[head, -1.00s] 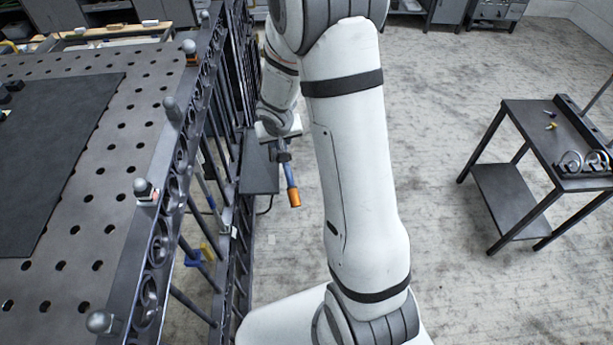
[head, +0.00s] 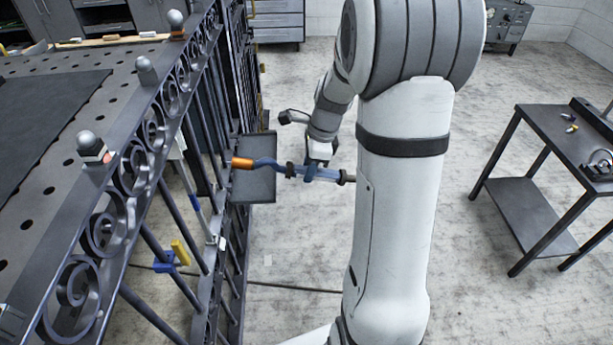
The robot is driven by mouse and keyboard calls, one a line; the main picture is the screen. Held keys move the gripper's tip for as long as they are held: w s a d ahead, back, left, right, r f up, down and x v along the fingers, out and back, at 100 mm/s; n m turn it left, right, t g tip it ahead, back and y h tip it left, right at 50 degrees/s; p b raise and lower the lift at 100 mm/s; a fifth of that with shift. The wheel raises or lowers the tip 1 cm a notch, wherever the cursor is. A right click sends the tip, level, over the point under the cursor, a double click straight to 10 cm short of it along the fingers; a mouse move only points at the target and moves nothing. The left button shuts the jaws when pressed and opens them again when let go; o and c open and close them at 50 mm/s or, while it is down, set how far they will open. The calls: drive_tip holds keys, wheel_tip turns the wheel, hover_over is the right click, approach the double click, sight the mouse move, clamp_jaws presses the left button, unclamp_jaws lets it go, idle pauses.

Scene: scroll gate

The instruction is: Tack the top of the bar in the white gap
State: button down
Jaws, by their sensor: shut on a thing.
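My gripper (head: 312,172) is shut on a welding torch with a blue body (head: 268,164) and an orange nozzle (head: 242,163). The torch lies roughly level, its nozzle pointing left toward the dark scroll gate (head: 125,180). From this angle I cannot tell how far the nozzle is from the bars. A lighter grey bar (head: 190,178) stands slightly slanted among the gate's dark bars; its top is near the scroll rail. A small white tag (head: 221,243) sits at the lower rail near that bar's foot. The joint at the bar's top is too small to judge.
A blue and yellow clamp (head: 165,263) is on the lower bars. Round finials (head: 146,70) stick up along the gate's top. A dark plate (head: 254,185) is behind the torch. A perforated table (head: 25,205) stands left, a small dark table (head: 545,118) right. Floor between is clear.

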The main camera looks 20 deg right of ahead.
sight(277, 164)
drive_tip(key=shift+w+a+r+p, duration=0.1)
drive_tip(key=shift+w+a+r, duration=0.25)
drive_tip(key=shift+a, duration=0.7)
drive_tip(key=shift+w+a+r+p, duration=0.1)
drive_tip(key=shift+w+a+r, duration=0.2)
drive_tip(key=shift+a, duration=0.8)
drive_tip(key=shift+w+a+r+p, duration=0.1)
drive_tip(key=shift+w+a+r, duration=0.25)
drive_tip(key=shift+a, duration=0.7)
drive_tip(key=shift+f, duration=0.1)
drive_tip(key=c, duration=1.6)
unclamp_jaws()
clamp_jaws()
drive_tip(key=shift+a, duration=0.15)
drive_tip(key=shift+a+r+p, duration=0.25)
drive_tip(key=shift+r+p, duration=0.05)
drive_tip(key=shift+p, duration=0.2)
